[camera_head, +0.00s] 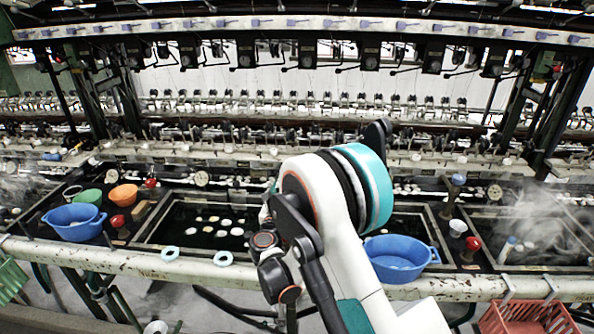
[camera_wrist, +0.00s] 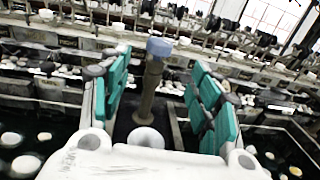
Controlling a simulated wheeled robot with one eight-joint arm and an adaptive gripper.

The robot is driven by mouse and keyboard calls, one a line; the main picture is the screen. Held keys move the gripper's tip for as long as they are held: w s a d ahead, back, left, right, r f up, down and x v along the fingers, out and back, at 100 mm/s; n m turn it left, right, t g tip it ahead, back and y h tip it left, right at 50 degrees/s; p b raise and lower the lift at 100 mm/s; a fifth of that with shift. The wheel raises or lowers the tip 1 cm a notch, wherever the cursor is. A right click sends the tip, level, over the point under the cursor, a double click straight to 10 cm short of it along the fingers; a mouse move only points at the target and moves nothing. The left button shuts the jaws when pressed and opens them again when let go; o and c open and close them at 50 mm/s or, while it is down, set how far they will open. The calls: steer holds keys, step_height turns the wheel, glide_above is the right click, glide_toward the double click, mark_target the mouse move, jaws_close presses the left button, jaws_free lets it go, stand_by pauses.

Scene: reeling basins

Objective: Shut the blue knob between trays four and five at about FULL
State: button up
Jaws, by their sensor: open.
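The blue knob (camera_head: 458,179) tops a post on the divider between two dark trays, right of my arm in the head view. In the wrist view the blue knob (camera_wrist: 159,47) stands upright on its grey-brown post, beyond and between my finger pads. My gripper (camera_wrist: 160,64) is open, with a teal-padded finger on each side of the post and nothing held. I cannot tell whether either finger touches the post. In the head view my arm hides the fingers. No FULL mark is readable.
A white cup (camera_head: 457,228) and a red knob (camera_head: 473,244) sit on the same divider. A blue basin (camera_head: 398,262) is at the front rail (camera_head: 470,288). Trays with pale cocoons lie on both sides. Steam drifts at the right. Machinery stands behind.

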steer(key=w, duration=0.4)
steer(key=w+d+b, duration=0.1)
steer(key=w, duration=0.4)
steer(key=w+b, duration=0.1)
steer(key=w, duration=0.3)
steer(key=shift+w+d, duration=0.2)
steer(key=shift+d, duration=0.1)
steer(key=c, duration=1.1)
